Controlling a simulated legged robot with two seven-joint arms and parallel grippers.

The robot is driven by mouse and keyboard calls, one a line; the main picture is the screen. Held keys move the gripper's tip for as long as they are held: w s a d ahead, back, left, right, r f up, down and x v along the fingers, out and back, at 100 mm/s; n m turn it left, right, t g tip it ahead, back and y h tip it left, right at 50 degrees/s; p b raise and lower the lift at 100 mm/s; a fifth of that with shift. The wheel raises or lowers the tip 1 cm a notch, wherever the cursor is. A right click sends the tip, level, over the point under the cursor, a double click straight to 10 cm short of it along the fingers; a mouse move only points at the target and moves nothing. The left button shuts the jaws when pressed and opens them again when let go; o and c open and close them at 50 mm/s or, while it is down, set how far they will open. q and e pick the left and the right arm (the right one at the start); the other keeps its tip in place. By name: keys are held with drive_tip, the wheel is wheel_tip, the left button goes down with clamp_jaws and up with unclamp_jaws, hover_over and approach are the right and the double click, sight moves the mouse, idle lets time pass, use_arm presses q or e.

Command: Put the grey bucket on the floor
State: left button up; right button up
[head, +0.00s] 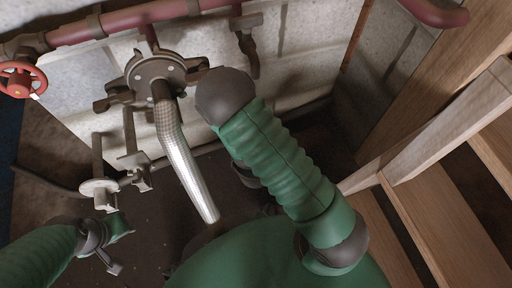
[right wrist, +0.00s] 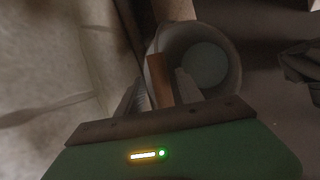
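The grey bucket (right wrist: 228,62) shows in the right wrist view, just beyond my right gripper (right wrist: 162,85). I look into its round opening and see a paler bottom. A brown grip (right wrist: 160,78), seemingly part of its handle, lies between the two fingers, which appear closed on it. In the head view my right arm hides its gripper; a small dark rounded shape shows behind the arm, and I cannot tell whether it is the bucket. My left gripper (head: 121,250) is at the lower left of the head view, fingers apart and empty.
A pipe with a flange (head: 158,75) and a braided metal hose (head: 182,160) stands left of my right arm. A red valve wheel (head: 20,80) is at the far left. Wooden steps (head: 450,225) fill the right side. Dark floor (head: 160,222) shows between the hose and my left gripper.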

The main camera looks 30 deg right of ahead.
drive_tip(key=s+a+r+m+g+y+p, duration=0.1)
drive_tip(key=s+a+r+m+y+p, duration=0.15)
drive_tip(key=a+r+p, duration=0.4)
drive_tip(key=s+a+r+m+y+p, duration=0.1)
drive_tip(key=s+a+r+m+p, duration=0.2)
drive_tip(key=r, duration=0.6)
drive_tip(key=s+d+r+m+g+y+b, duration=0.1)
drive_tip(key=s+d+r+m, duration=0.1)
drive_tip(key=r+m, duration=0.7)
drive_tip(key=shift+s+r, duration=0.9)
drive_tip(key=shift+r, duration=0.05)
